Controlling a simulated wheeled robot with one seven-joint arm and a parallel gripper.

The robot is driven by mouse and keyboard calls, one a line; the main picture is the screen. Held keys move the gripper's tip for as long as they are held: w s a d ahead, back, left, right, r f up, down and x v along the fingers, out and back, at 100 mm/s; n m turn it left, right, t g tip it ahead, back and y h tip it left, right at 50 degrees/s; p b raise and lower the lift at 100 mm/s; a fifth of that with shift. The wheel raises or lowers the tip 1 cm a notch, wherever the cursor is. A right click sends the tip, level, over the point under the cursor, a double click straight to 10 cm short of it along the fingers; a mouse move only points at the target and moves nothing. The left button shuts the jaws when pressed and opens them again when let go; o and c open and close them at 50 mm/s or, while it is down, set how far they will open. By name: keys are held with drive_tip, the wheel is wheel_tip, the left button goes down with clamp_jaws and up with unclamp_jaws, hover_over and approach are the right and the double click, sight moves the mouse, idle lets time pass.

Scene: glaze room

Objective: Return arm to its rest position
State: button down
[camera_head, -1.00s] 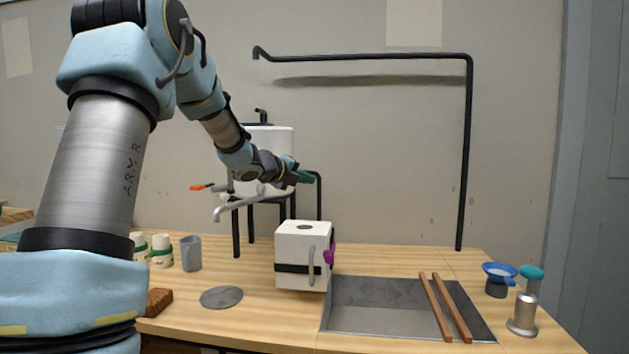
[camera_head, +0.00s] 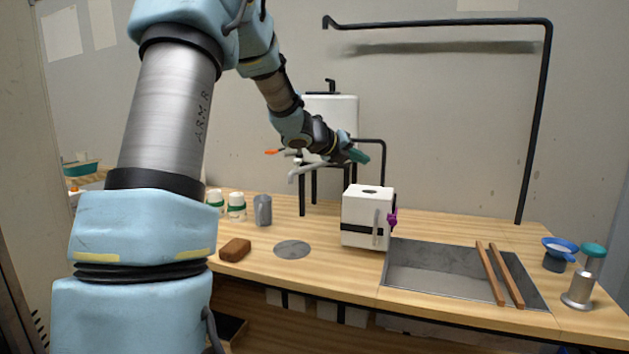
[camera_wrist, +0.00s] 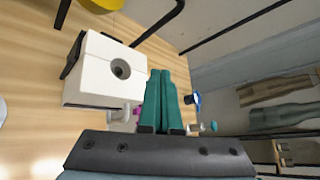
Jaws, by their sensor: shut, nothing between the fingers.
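My gripper (camera_head: 357,156) is at the end of my outstretched arm, in the air above and behind the white box (camera_head: 364,220). In the wrist view its two teal fingers (camera_wrist: 165,78) lie together, shut with nothing between them. The white box also shows in the wrist view (camera_wrist: 95,82), with a round dark hole in its top. A grey handle and a purple knob are on its side. The gripper is apart from the box.
A sunken metal basin (camera_head: 440,272) has two wooden sticks (camera_head: 490,273) across it. A black pipe frame (camera_head: 535,130) rises behind. A white tank (camera_head: 345,115) stands on black legs near the gripper. A grey cup (camera_head: 262,211), a brown block (camera_head: 235,249) and a blue funnel (camera_head: 560,246) are on the table.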

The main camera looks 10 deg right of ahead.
drive_tip(key=s+a+f+m+g+y, duration=0.2)
drive_tip(key=s+a+f+m+y, duration=0.3)
drive_tip(key=s+a+m, duration=0.9)
drive_tip(key=s+a+f+m+g+y, duration=0.3)
drive_tip(key=s+a+f+m+y, duration=0.3)
drive_tip(key=s+a+f+m, duration=0.6)
drive_tip(key=s+a+m, duration=0.2)
drive_tip(key=s+m, duration=0.1)
drive_tip(key=m, duration=0.5)
drive_tip(key=shift+a+m+g+p, duration=0.3)
drive_tip(key=shift+m, duration=0.1)
drive_tip(key=shift+f, duration=0.1)
